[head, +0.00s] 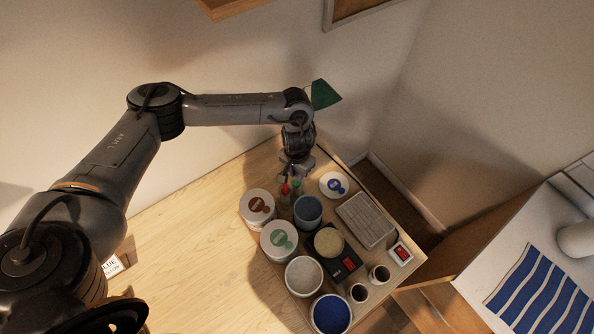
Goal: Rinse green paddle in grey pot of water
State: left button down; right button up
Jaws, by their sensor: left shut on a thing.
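My left gripper (294,176) points down at the back of the bench, just behind a grey pot (308,221) with a blue-grey surface inside that looks like water. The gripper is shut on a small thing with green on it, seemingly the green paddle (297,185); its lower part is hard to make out. A small red thing (285,189) shows just left of it, and I cannot tell what it belongs to. The green piece is by the pot's back rim; I cannot tell whether it is over the pot or behind it. My right gripper is out of view.
Tubs with brown (257,205) and green (279,239) marks stand left of the pot. A plate with a blue mark (334,185) and a grey slab (366,220) lie to the right. A grey-filled tub (303,275), blue-filled tub (331,314) and small cups (379,275) stand in front.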

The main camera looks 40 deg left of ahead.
pick_arm(q)
jog(key=shift+f, duration=0.1)
jog(key=c, duration=1)
grip_release()
jog(key=shift+r, duration=0.5)
notch_tip(320, 180, up, 10)
jog(key=shift+f+p, duration=0.1)
jog(key=shift+p, duration=0.85)
jog(key=shift+d, duration=0.1)
